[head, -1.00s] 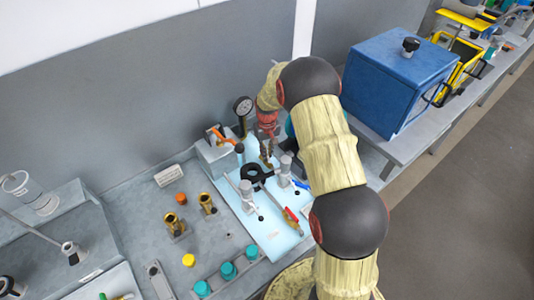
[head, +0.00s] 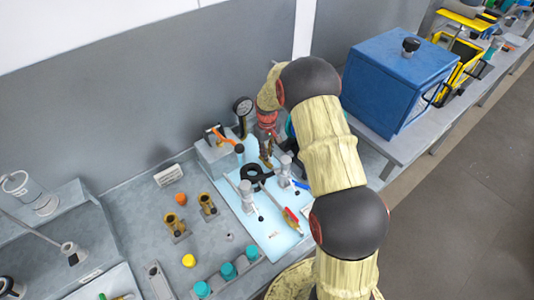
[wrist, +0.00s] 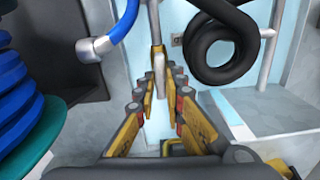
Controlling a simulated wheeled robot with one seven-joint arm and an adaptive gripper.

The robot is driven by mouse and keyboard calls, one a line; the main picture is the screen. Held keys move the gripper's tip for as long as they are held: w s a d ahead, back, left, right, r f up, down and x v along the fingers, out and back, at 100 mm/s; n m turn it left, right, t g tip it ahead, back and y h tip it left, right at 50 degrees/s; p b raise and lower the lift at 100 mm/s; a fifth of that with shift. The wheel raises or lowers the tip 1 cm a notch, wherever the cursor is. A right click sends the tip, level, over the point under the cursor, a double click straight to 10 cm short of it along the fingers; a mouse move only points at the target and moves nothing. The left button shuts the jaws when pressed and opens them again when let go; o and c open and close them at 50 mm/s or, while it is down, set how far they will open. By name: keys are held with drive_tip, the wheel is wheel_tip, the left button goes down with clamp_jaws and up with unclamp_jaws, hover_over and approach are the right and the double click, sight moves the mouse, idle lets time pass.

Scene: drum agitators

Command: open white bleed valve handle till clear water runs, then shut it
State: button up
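In the wrist view a pale, whitish handle (wrist: 160,68) hangs upright below a metal stem, between the fingertips of my gripper (wrist: 163,88). The yellow fingers stand on either side of it with narrow gaps, so my gripper looks open around it, not clamped. In the head view my gripper (head: 266,150) points down at the back of the light blue panel (head: 272,238), just behind the black hose coil (head: 251,174). The handle is too small and covered to make out there. I see no running water.
In the wrist view the black coil (wrist: 212,50) is close on the right, a blue hose (wrist: 122,28) on the left, and a ribbed teal-blue part (wrist: 25,110) at the left edge. A pressure gauge (head: 242,105) and a blue box (head: 395,85) flank my arm in the head view.

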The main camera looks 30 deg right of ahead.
drive_tip(key=o, duration=0.4)
wheel_tip(320, 180, up, 12)
idle(0.7)
idle(4.6)
